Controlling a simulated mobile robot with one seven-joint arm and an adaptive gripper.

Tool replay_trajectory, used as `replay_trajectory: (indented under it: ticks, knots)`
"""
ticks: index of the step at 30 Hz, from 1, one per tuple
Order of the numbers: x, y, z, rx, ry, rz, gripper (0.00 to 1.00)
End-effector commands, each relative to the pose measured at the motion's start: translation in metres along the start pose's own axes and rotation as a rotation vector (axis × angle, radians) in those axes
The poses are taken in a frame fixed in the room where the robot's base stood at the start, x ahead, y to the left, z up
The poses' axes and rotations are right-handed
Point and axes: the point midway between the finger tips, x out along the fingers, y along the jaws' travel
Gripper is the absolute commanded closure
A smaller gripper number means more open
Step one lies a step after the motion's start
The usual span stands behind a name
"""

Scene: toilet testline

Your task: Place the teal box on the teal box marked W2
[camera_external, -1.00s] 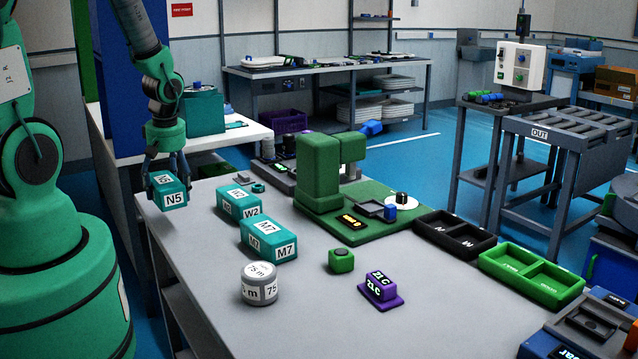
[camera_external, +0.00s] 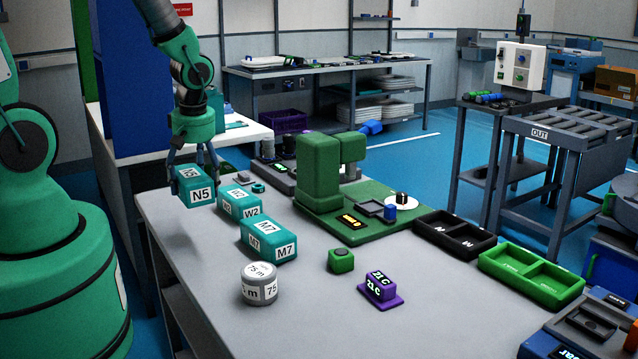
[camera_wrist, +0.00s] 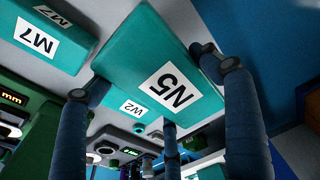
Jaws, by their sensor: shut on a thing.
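A teal box marked N5 (camera_external: 195,186) is held in my gripper (camera_external: 194,172), just left of the W2 box in the external view. It also fills the middle of the wrist view (camera_wrist: 160,75), between my fingers (camera_wrist: 165,92). The teal box marked W2 (camera_external: 240,203) lies on the grey table, its near end showing the label. In the wrist view the W2 box (camera_wrist: 128,103) is partly hidden behind the N5 box. I cannot tell the exact gap between the two boxes.
A teal box marked M7 (camera_external: 268,240) lies nearer the front than W2. A grey cylinder (camera_external: 260,284), a green cube (camera_external: 341,260) and a purple block (camera_external: 380,288) stand further forward. A green machine (camera_external: 320,185) stands to the right. The table's front left is clear.

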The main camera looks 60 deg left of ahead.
Motion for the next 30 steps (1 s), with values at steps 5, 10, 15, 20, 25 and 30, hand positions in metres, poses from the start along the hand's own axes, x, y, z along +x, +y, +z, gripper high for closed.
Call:
replay_trajectory:
  ticks: [5, 10, 15, 20, 25, 30]
  knots:
    - [0.0, 0.001, -0.001, 0.0, 0.0, 0.001, 0.58]
    - [0.0, 0.004, -0.002, -0.001, 0.0, 0.001, 0.58]
    - [0.003, 0.019, -0.008, -0.001, 0.0, 0.001, 0.58]
    - [0.007, 0.042, -0.018, -0.001, 0.001, 0.002, 0.58]
    - [0.012, 0.067, -0.028, -0.001, 0.0, 0.0, 0.58]
    - [0.016, 0.093, -0.039, -0.002, 0.0, 0.002, 0.58]
